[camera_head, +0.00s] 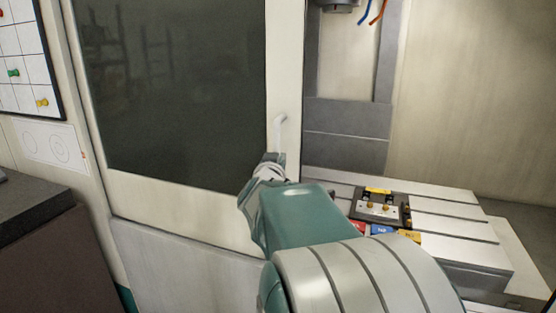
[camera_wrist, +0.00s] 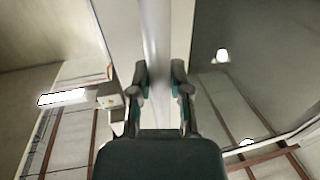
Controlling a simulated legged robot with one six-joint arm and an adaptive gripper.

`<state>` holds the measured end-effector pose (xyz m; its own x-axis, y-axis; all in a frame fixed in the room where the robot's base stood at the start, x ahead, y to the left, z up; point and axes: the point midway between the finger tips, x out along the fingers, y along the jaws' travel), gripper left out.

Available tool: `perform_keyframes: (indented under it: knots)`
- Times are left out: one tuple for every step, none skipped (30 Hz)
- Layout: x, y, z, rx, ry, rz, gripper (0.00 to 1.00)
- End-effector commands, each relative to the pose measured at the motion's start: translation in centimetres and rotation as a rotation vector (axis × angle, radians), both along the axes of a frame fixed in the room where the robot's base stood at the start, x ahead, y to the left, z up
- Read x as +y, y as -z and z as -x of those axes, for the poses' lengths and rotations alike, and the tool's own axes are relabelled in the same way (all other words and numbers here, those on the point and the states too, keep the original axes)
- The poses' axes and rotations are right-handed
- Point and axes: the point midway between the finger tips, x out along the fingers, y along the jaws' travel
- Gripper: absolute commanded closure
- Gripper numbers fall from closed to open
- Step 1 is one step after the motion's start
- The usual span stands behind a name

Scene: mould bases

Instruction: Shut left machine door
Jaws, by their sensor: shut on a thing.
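The left machine door (camera_head: 190,190) is a pale panel with a large dark window, at the left and middle of the head view. Its right edge stands beside the open machine interior. A white vertical handle (camera_head: 281,130) is on that edge. My gripper (camera_head: 273,160) is at the lower part of the handle, and my arm hides part of the door there. In the wrist view the handle bar (camera_wrist: 154,45) runs down between the two fingers of my gripper (camera_wrist: 160,88), which are shut on it. The door window (camera_wrist: 235,50) fills the right of the wrist view.
Inside the machine is a slotted table (camera_head: 450,205) with a dark fixture block (camera_head: 405,212) and coloured tags. A spindle (camera_head: 340,4) hangs above it. A dark-topped cabinet (camera_head: 35,205) and a wall board (camera_head: 28,60) are at the left.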

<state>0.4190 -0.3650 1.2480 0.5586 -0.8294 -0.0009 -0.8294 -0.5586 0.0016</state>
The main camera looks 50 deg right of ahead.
Motion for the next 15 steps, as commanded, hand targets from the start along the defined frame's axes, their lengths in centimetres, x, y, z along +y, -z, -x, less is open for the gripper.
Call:
perform_keyframes:
  knots:
    - [-0.18, -0.17, 0.21, -0.004, 0.007, 0.004, 1.0]
    - [-0.18, -0.17, 0.22, -0.004, 0.007, 0.004, 1.0]
    - [-0.19, -0.16, 0.23, -0.004, 0.008, 0.004, 1.0]
    - [-0.2, -0.16, 0.24, -0.004, 0.008, 0.004, 1.0]
    - [-0.2, -0.16, 0.25, -0.004, 0.008, 0.004, 1.0]
    - [-0.21, -0.17, 0.27, -0.004, 0.008, 0.004, 1.0]
    - [-0.21, -0.18, 0.29, -0.004, 0.008, 0.003, 1.0]
    - [-0.21, -0.19, 0.31, -0.004, 0.009, 0.003, 1.0]
    - [-0.21, -0.19, 0.33, -0.004, 0.009, 0.003, 1.0]
    - [-0.22, -0.19, 0.34, -0.004, 0.009, 0.003, 0.71]
    - [-0.21, -0.2, 0.35, -0.004, 0.009, 0.003, 0.58]
    - [-0.21, -0.18, 0.35, -0.004, 0.009, 0.003, 0.41]
    - [-0.21, -0.17, 0.33, -0.004, 0.008, 0.003, 0.41]
    - [-0.2, -0.15, 0.3, -0.003, 0.008, 0.003, 0.41]
    - [-0.18, -0.11, 0.25, -0.003, 0.007, 0.002, 0.41]
